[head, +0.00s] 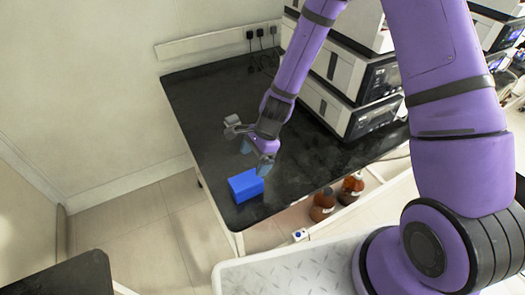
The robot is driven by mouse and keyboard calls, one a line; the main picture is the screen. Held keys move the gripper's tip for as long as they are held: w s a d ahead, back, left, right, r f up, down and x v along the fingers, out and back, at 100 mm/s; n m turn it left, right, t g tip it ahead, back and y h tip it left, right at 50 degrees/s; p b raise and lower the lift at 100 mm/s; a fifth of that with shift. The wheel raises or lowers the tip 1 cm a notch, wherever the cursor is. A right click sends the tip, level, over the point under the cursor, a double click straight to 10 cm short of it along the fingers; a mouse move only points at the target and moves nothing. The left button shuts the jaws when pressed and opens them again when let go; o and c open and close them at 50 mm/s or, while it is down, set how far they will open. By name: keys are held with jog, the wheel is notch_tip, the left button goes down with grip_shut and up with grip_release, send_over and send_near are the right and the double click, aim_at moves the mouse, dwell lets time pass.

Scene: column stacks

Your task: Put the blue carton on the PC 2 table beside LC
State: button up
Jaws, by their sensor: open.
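The blue carton (245,186) rests on the black table (195,92), close to its left front edge. A stack of white and dark instruments (350,85) stands on the same table to the right. My gripper (248,146) is open and hangs just above and behind the carton, apart from it as far as I can see. I cannot make out any label for PC 2 or LC.
Brown bottles (323,203) stand low, below the table's front edge. Another dark tabletop (62,278) shows at the lower left. Wall sockets with cables (261,33) are at the back. The table's left part behind my gripper is clear.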

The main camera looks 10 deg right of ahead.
jog(key=s+d+r+n+t+h, duration=0.15)
jog(key=d+r+n, duration=0.3)
jog(key=r, duration=0.75)
jog(key=s+d+r+n+t, duration=0.15)
jog(key=d+r+n, duration=0.3)
jog(key=r, duration=0.85)
jog(key=s+d+r+n+t+h, duration=0.1)
jog(key=s+d+r+n, duration=0.2)
jog(key=s+d+r, duration=0.3)
jog(key=s+d+r+n+t+h, duration=0.1)
jog(key=s+d+r+n+t, duration=0.1)
jog(key=s+d+r, duration=0.3)
jog(key=s+r, duration=0.4)
jog(key=s, duration=0.2)
jog(key=shift+d+r+n+h, duration=0.2)
jog(key=shift+d+n+h, duration=0.15)
jog(key=shift+d+n, duration=0.05)
